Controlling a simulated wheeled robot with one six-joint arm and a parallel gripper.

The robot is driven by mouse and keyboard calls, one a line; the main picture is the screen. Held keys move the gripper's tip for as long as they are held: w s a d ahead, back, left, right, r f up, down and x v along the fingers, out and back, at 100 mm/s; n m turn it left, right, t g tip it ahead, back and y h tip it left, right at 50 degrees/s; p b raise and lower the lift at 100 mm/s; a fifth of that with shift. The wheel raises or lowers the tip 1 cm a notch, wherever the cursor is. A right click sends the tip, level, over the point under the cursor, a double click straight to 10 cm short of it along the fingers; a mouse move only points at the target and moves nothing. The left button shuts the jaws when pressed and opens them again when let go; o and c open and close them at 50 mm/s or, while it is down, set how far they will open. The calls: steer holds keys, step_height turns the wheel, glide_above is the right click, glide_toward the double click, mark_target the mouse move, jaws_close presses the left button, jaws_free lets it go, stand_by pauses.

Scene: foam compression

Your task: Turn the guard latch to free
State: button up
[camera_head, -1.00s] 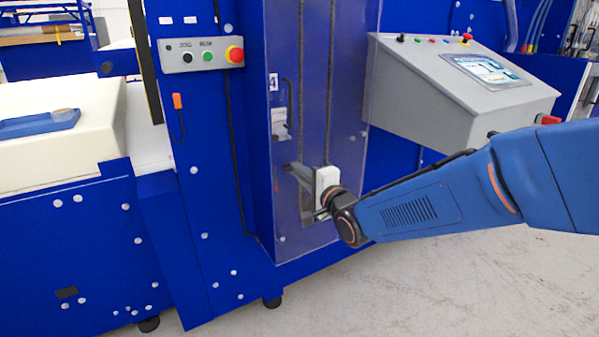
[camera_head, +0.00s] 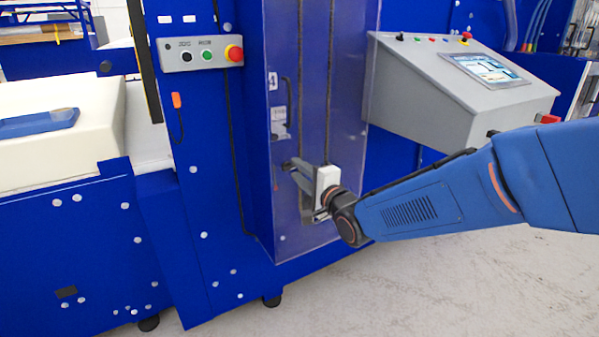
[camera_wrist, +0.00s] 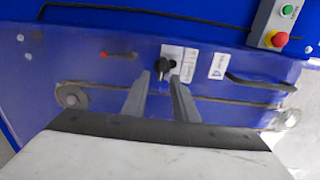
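The guard latch appears as a small black knob (camera_wrist: 164,66) in the wrist view, in front of a white label on the clear guard panel (camera_wrist: 220,92). My gripper (camera_wrist: 160,80) is open, with its two grey fingers apart and their tips just short of the knob in the picture. I cannot tell whether either finger touches it. In the head view my gripper (camera_head: 291,168) is at the lower part of the guard panel (camera_head: 306,80). The latch cannot be made out clearly there.
A black guard handle (camera_wrist: 262,84) and a small red part (camera_wrist: 118,55) flank the latch. A button box with a red emergency stop (camera_head: 234,53) is at the upper left, and a grey console (camera_head: 440,90) stands right of the guard. Pale floor (camera_head: 400,290) lies open in front.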

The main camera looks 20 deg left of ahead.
steer(key=v, duration=1.7)
steer(key=shift+d, duration=0.2)
steer(key=w+d+f+n+h, duration=0.15)
steer(key=d+h, duration=0.35)
steer(key=d, duration=0.7)
steer(key=d+f+n+h, duration=0.2)
steer(key=d+f+h, duration=0.15)
steer(key=d, duration=0.75)
steer(key=s+d+f+n+g+h, duration=0.2)
steer(key=s+d+g, duration=0.1)
steer(key=s+d, duration=0.5)
steer(key=s+d+f+n+g+h, duration=0.2)
steer(key=s+d+g+h, duration=0.1)
steer(key=s+d, duration=0.6)
steer(key=s+g, duration=0.1)
steer(key=s, duration=0.2)
steer(key=shift+s+d+f+n, duration=0.2)
steer(key=shift+s+f+n, duration=0.05)
steer(key=shift+f+n, duration=0.1)
